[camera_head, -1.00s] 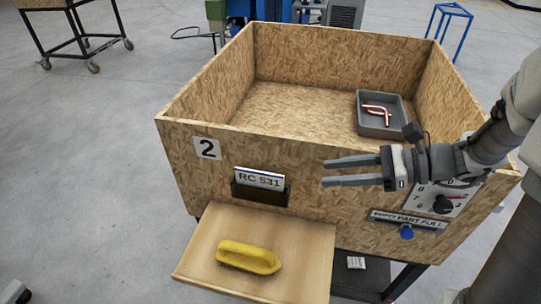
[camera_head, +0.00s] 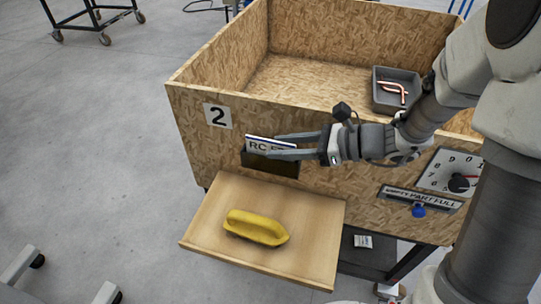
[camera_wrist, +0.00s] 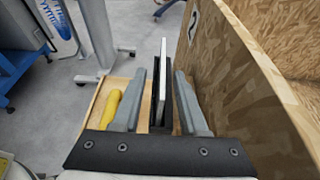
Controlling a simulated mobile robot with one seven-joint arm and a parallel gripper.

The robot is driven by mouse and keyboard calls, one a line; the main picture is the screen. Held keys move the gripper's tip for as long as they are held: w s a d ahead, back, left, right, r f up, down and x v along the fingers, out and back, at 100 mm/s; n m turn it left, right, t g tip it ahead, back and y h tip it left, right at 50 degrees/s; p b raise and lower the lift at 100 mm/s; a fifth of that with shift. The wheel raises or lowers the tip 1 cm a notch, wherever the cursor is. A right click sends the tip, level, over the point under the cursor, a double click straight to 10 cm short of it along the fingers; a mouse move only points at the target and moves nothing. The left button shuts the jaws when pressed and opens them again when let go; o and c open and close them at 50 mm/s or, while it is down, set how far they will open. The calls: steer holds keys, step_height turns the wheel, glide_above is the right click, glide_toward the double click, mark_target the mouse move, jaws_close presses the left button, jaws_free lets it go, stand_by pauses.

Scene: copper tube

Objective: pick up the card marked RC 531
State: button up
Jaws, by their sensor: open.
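The card marked RC 531 (camera_head: 257,144) stands upright in a black holder (camera_head: 270,165) on the front wall of the wooden crate. My fingers cover part of its lettering in the head view. My gripper (camera_head: 270,146) is open, its fingers reaching in from the right. In the wrist view the pale card (camera_wrist: 163,70) and the dark holder (camera_wrist: 158,110) lie between the two spread fingers (camera_wrist: 158,85). I cannot tell that either finger touches the card.
The open crate (camera_head: 215,85) bears a number 2 label (camera_head: 217,116). A wooden shelf (camera_head: 215,205) juts out below the holder, with a yellow object (camera_head: 256,227) on it. A grey tray (camera_head: 378,103) with copper pieces sits inside the crate. A dial (camera_head: 458,182) and slider label are at right.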

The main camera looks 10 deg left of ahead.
mark_target(247, 149)
steer(key=x, duration=0.3)
steer(key=shift+w+a+f, duration=0.1)
steer(key=shift+w+f, duration=0.05)
steer(key=shift+f, duration=0.1)
jaws_close()
